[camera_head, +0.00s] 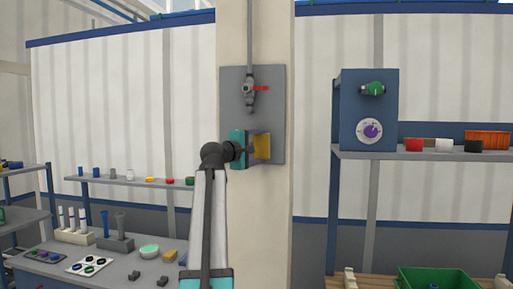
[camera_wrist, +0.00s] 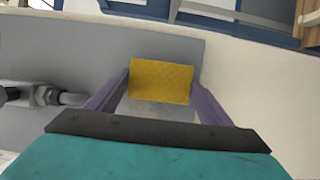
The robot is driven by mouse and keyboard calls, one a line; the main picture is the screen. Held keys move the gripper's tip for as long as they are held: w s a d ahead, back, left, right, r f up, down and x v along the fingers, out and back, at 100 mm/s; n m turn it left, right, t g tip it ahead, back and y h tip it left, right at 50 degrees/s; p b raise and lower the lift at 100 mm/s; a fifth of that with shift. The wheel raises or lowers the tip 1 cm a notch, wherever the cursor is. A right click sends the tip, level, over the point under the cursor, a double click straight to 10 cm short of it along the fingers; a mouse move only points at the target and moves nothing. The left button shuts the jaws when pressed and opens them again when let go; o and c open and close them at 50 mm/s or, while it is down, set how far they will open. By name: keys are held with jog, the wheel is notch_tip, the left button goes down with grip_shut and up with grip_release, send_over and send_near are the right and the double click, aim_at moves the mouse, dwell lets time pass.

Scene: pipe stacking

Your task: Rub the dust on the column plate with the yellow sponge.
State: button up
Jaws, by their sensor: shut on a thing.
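The yellow sponge (camera_head: 262,146) is held in front of the lower right part of the grey column plate (camera_head: 236,100). My gripper (camera_head: 257,147) is shut on the sponge, and the wrist view shows the sponge (camera_wrist: 160,80) between my two purple fingers (camera_wrist: 160,93). The plate (camera_wrist: 60,60) lies behind the sponge in the wrist view. I cannot tell whether the sponge touches the plate. A paler grey patch (camera_wrist: 160,111) shows just below the sponge in the wrist view; I cannot tell whether it is dust. No dust is clear in the head view.
A pipe with a red-handled valve (camera_head: 250,89) runs down onto the plate above my gripper. A blue box (camera_head: 352,105) with a green knob stands on the right shelf beside several cups. A workbench (camera_head: 60,272) with small parts is at lower left.

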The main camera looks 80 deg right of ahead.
jog(key=shift+s+d+p, duration=0.1)
jog(key=shift+s+p, duration=0.25)
jog(key=shift+s, duration=1.05)
jog(key=shift+w, duration=0.1)
jog(key=shift+w+b, duration=0.5)
jog(key=shift+w, duration=1.25)
jog(key=shift+w, duration=0.1)
jog(key=shift+w+a+b, duration=0.2)
jog(key=shift+w+b, duration=0.2)
jog(key=shift+w, duration=1.35)
jog(key=shift+w+a+b, duration=0.1)
jog(key=shift+w+b, duration=0.3)
jog(key=shift+w, duration=1.35)
jog(key=shift+w, duration=0.15)
